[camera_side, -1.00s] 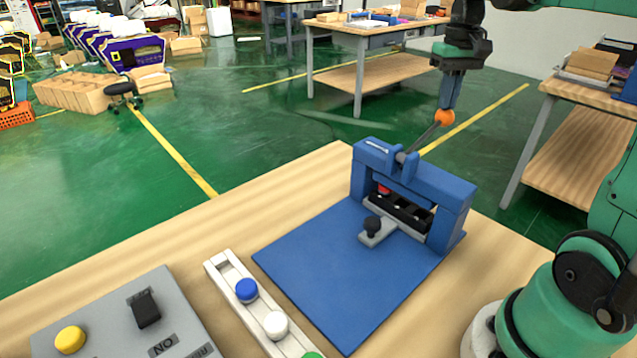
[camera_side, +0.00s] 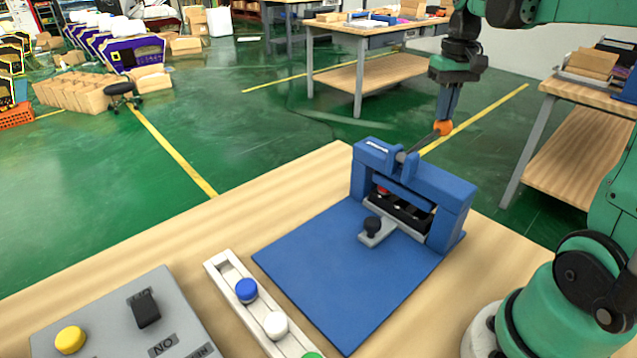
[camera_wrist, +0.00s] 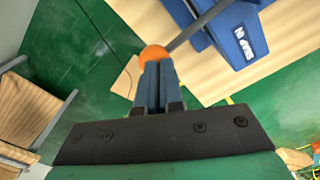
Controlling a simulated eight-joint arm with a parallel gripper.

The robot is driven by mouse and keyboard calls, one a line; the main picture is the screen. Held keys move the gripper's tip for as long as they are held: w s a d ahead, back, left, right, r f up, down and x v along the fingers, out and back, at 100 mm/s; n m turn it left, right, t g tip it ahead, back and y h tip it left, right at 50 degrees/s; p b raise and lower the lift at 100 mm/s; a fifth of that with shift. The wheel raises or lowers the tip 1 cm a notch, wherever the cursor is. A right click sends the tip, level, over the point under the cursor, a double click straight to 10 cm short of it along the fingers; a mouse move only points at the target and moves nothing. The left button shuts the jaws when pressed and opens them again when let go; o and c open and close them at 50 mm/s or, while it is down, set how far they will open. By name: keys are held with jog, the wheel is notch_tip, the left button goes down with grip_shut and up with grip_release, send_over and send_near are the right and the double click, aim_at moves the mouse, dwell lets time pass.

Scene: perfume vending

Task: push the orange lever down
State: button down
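The orange lever knob (camera_side: 443,128) is a ball at the end of a grey rod (camera_side: 422,143) that rises at a slant from the top of the blue press (camera_side: 455,195). My gripper (camera_side: 445,118) points down with its blue fingers together, their tips at the top of the knob. In the wrist view the fingers (camera_wrist: 157,82) are side by side with no visible gap, and the orange knob (camera_wrist: 154,55) is right at their tips, partly covered by them. The knob does not appear to be between the fingers.
The press has a blue base plate (camera_side: 340,270) on a wooden table (camera_side: 290,190). A black knob (camera_side: 372,224) on a grey slide stands at its front. A white rail (camera_side: 240,268) with coloured buttons and a grey control box (camera_side: 120,320) lie to the left.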

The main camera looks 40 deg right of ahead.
jog(key=shift+f, duration=1)
notch_tip(320, 180, up, 11)
dwell(1.3)
jog(key=shift+a, duration=0.1)
jog(key=a+f+n+t, duration=0.1)
jog(key=a, duration=0.2)
jog(key=w+a+f+n+t, duration=0.1)
jog(key=a+f, duration=0.1)
jog(key=a, duration=0.1)
jog(key=a+f+n+t+h, duration=0.1)
jog(key=a+f, duration=0.1)
jog(key=a, duration=0.1)
jog(key=shift+w+a, duration=0.3)
jog(key=shift+a, duration=0.1)
jog(key=s+a+f+n+t+y, duration=0.1)
jog(key=s+a+f+n+t, duration=0.2)
jog(key=a+f, duration=0.5)
jog(key=shift+a+f+t, duration=0.25)
jog(key=shift+a+t, duration=0.35)
jog(key=shift+a, duration=0.1)
